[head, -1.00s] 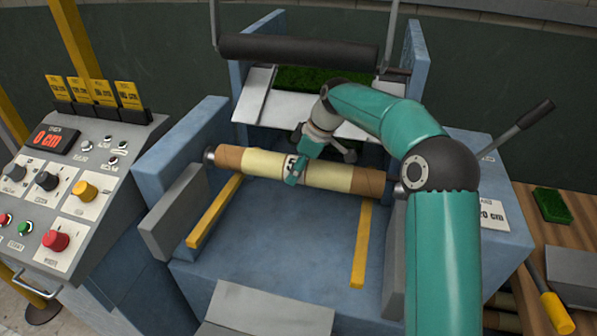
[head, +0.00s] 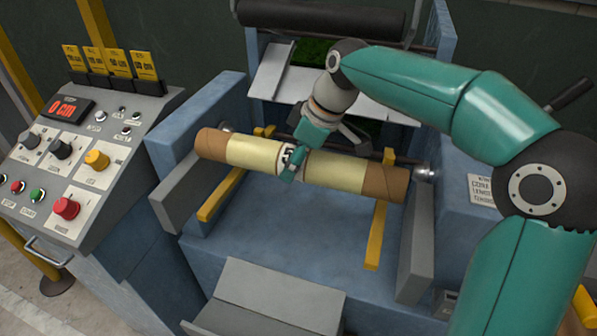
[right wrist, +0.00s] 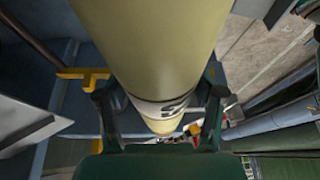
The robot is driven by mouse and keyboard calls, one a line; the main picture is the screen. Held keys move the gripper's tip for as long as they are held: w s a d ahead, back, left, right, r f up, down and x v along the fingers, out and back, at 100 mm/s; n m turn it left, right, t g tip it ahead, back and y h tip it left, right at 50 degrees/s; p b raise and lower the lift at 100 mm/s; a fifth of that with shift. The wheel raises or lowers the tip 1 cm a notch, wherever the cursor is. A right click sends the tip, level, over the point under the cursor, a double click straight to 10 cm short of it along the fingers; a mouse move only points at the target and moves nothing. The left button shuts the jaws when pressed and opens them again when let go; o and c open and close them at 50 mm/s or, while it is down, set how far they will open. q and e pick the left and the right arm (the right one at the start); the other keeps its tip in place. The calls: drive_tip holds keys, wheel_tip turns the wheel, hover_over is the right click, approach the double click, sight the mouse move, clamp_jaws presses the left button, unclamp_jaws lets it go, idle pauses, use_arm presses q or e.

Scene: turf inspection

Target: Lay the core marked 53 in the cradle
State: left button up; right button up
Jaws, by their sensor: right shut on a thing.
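The core (head: 255,153) is a long tube with brown ends, cream bands and a white middle band. Its black mark is partly covered by the gripper, so I cannot read it in full. My right gripper (head: 292,166) is shut around the middle of the core from behind. The right wrist view shows the core (right wrist: 155,45) running between the two fingers. The core hangs crosswise over the blue cradle bay (head: 300,225), above its yellow rails (head: 376,236), and seems clear of them. Its right end sits in front of a metal spindle (head: 426,172). My left gripper is out of view.
A control panel (head: 85,160) reading 0 cm stands at the left. Grey side plates (head: 416,245) flank the bay. A dark roller (head: 330,20) and a white plate (head: 375,100) lie behind. A grey sloped plate (head: 268,300) sits in front.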

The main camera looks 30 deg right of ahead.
wheel_tip(320, 180, up, 8)
drive_tip(key=shift+r+p, duration=0.1)
drive_tip(key=shift+p, duration=0.55)
